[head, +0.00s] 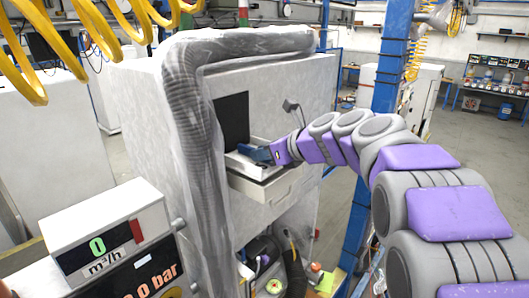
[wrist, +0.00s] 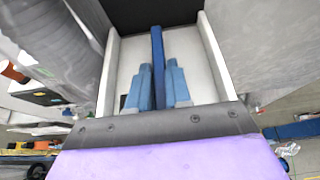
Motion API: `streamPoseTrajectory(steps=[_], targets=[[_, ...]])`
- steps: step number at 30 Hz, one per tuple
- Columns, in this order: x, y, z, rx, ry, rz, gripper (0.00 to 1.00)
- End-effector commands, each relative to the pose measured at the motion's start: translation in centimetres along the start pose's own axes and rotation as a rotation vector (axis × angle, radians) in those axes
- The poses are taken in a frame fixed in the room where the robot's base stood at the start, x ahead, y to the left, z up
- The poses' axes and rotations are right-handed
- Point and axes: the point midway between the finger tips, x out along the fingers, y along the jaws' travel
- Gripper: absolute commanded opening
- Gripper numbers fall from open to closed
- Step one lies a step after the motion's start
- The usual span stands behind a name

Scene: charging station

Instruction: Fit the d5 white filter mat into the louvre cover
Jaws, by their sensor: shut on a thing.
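My gripper (wrist: 158,72) is shut on a thin, dark blue upright strip (wrist: 157,45), seen edge-on between its two blue fingers. In the head view my gripper (head: 260,155) reaches from the right over a pale tray (head: 262,188) that sticks out of a grey cabinet. In the wrist view the tray (wrist: 108,75) has a light floor and a raised wall on each side of my fingers. I cannot pick out a white filter mat apart from this light floor, nor a louvre cover by its slats. The fingers hide part of the floor.
A dark opening (head: 232,120) lies behind the tray in the cabinet (head: 150,110). A thick grey hose (head: 195,120) runs across and down its front. A gauge box (head: 100,245) stands at front left. A blue post (head: 390,60) rises behind my arm. Yellow coiled hoses hang overhead.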

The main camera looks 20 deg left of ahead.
Motion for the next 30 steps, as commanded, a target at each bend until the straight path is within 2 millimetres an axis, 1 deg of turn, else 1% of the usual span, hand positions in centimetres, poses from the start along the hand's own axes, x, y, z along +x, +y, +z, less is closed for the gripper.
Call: streamPoseTrajectory(steps=[15,30], targets=[[0.0,-0.1,-0.7,0.001,-0.003,0.0,0.0],[0.6,0.0,-1.5,-0.001,-0.002,0.001,0.0]])
